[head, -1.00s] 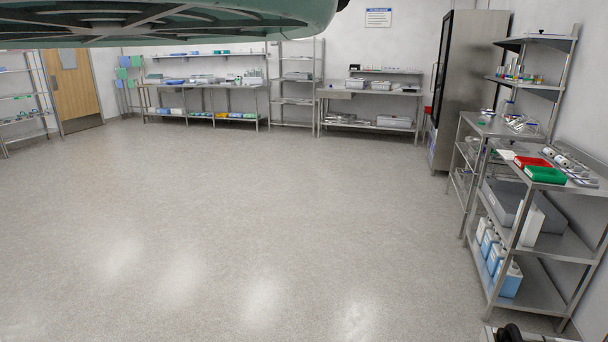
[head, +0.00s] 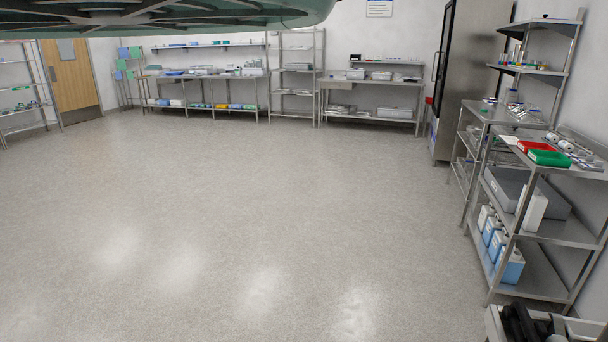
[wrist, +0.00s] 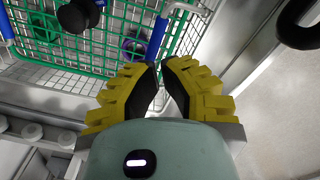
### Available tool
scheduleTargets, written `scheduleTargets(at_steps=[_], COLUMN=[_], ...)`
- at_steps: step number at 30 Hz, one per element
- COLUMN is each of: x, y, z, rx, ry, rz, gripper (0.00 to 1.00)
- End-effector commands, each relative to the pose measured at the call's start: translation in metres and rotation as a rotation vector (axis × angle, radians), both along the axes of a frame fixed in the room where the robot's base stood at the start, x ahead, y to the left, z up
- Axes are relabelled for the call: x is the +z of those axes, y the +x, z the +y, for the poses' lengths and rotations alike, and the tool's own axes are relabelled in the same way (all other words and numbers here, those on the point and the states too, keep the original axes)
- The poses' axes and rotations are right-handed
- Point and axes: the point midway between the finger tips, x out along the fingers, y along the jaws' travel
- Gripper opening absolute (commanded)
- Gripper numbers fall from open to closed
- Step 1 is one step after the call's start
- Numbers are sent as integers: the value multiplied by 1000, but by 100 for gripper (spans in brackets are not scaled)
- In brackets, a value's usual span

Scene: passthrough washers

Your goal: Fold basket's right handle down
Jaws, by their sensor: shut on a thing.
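A green wire basket (wrist: 108,62) with silver wires shows in the upper left of the wrist view. Its right handle (wrist: 157,38) has a blue grip and slants up to the right from the basket's right side. A second blue piece (wrist: 5,22), apparently the other handle, is at the left edge. My gripper (wrist: 160,65), with yellow fingers and dark pads, is shut with its tips at the lower end of the right handle's blue grip. The tips hide the contact. The basket and gripper do not show in the head view.
Black rounded parts (wrist: 80,14) overlap the basket's top left. A grey metal surface (wrist: 230,70) lies right of the handle. In the head view, steel shelves (head: 540,225) with trays and bottles line the right wall. The floor (head: 230,200) is open.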

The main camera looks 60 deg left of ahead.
Motion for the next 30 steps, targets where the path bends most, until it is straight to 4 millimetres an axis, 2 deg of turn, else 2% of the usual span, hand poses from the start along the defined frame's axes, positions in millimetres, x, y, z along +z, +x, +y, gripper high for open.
scheduleTargets(at_steps=[6, 13, 30], x=[-2, 5, 68], y=[8, 8, 9], z=[-10, -11, -11], rx=[-4, -3, -4], ry=[0, 1, 1], rz=[-2, 1, -2], gripper=[0, 0, 0])
